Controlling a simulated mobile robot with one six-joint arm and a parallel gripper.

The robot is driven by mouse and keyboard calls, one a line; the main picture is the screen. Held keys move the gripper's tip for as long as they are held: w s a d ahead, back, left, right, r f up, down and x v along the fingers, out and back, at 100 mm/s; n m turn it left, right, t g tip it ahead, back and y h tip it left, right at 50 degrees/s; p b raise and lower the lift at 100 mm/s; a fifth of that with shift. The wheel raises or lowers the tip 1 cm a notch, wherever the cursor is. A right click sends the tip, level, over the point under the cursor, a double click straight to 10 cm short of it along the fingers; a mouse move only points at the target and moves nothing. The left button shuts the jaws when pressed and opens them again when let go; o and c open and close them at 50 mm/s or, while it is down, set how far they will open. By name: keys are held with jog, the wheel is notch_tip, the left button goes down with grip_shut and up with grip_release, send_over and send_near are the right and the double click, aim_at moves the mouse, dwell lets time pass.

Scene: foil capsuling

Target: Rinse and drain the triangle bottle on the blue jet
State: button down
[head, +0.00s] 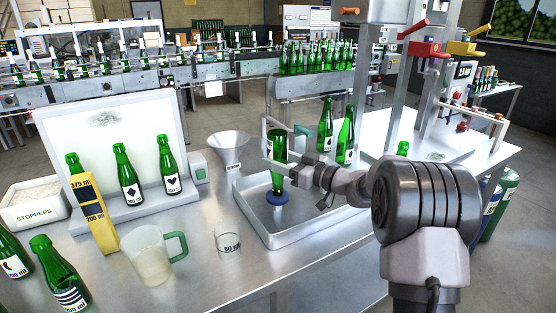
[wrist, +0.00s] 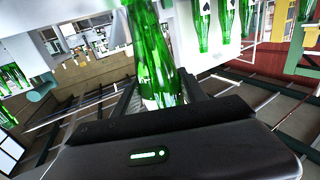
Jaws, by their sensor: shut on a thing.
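A green bottle (head: 278,172) is upside down, neck pointing down, over the blue jet (head: 277,197) in the metal tray (head: 308,233). Its mouth is at the jet; I cannot tell whether it touches or sits around it. My gripper (head: 278,152) is shut on the bottle's body, coming from the right. In the wrist view, which is turned over, the same bottle (wrist: 150,50) stands between the fingers of my gripper (wrist: 163,93). Its label is mostly hidden, so I cannot see a triangle on it.
A funnel (head: 229,147) and a small glass (head: 228,240) stand left of the tray. A jug (head: 155,256), a yellow gauge (head: 94,217) and several green bottles are farther left. Two green bottles (head: 346,135) stand behind my gripper. Levered stations rise at right.

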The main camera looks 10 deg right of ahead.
aim_at(286, 152)
dwell(0.3)
jog(key=shift+r, duration=1.5)
dwell(1.5)
dwell(1.2)
jog(key=s+d+r, duration=0.2)
jog(key=s+r, duration=0.3)
jog(key=r, duration=0.1)
jog(key=shift+s, duration=0.35)
